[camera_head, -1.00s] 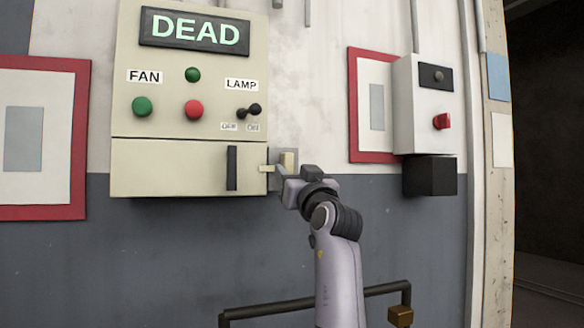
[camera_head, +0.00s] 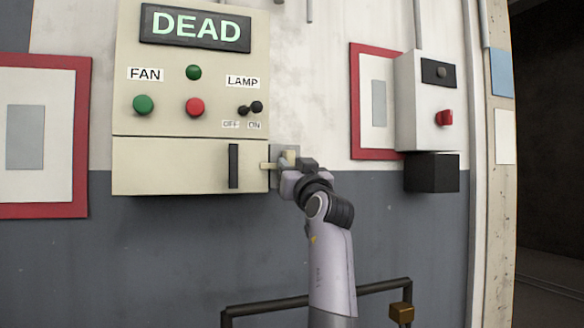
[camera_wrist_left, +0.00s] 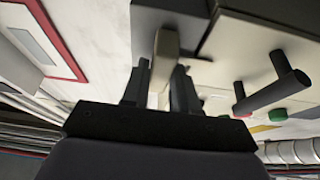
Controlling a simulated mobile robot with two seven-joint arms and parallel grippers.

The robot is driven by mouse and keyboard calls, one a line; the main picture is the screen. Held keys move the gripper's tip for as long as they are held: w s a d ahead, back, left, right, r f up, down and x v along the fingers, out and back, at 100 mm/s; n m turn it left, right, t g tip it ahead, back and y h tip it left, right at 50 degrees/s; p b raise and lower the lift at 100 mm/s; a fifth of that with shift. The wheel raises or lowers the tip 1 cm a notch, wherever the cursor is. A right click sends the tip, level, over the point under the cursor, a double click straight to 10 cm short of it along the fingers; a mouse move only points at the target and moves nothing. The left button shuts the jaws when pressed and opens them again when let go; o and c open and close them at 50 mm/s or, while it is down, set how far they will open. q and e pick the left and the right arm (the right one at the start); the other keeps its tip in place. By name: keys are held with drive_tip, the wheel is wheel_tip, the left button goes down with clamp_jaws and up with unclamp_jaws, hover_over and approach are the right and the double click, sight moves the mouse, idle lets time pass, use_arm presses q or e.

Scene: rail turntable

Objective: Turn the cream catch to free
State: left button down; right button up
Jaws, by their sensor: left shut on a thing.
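The cream catch (camera_head: 265,166) is at the right edge of the cream lower cover (camera_head: 170,168) of the control box. Its tongue points level to the left, across the cover's edge. My left gripper (camera_head: 284,166) is at the catch from the right, its fingers partly hidden by its own body. In the left wrist view the catch (camera_wrist_left: 166,48) stands between the two dark fingers of the gripper (camera_wrist_left: 160,90), which is shut on it. My right gripper is in neither view.
A black handle (camera_head: 233,166) stands upright on the cover, left of the catch. Above are a DEAD sign (camera_head: 195,28), FAN buttons and a LAMP toggle (camera_head: 249,108). A switch box (camera_head: 407,100) with a red knob hangs further right. A dark rail (camera_head: 270,307) runs below.

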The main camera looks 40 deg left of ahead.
use_arm(q)
drive_tip(key=shift+r+m+t+h+p, duration=0.25)
drive_tip(key=shift+m+t+h+p, duration=0.3)
drive_tip(key=shift+m+p, duration=1)
drive_tip(key=m+t+h+p, duration=0.1)
drive_tip(key=m+p, duration=0.2)
drive_tip(key=m+t+h+p, duration=0.1)
drive_tip(key=m+p, duration=0.2)
drive_tip(key=p, duration=0.1)
drive_tip(key=m+t+h+p, duration=0.1)
drive_tip(key=m+p, duration=0.3)
drive_tip(key=shift+s+a+h, duration=0.1)
drive_tip(key=shift+h, duration=0.25)
drive_tip(key=m+h, duration=0.1)
drive_tip(key=m, duration=0.3)
drive_tip(key=m+g+h, duration=0.1)
drive_tip(key=m+h, duration=0.1)
drive_tip(key=m, duration=0.3)
drive_tip(key=shift+f+h+p, duration=0.2)
drive_tip(key=shift+h+p, duration=0.1)
drive_tip(key=shift+p, duration=0.05)
drive_tip(key=c, duration=1)
unclamp_jaws()
drive_tip(key=shift+o, duration=0.2)
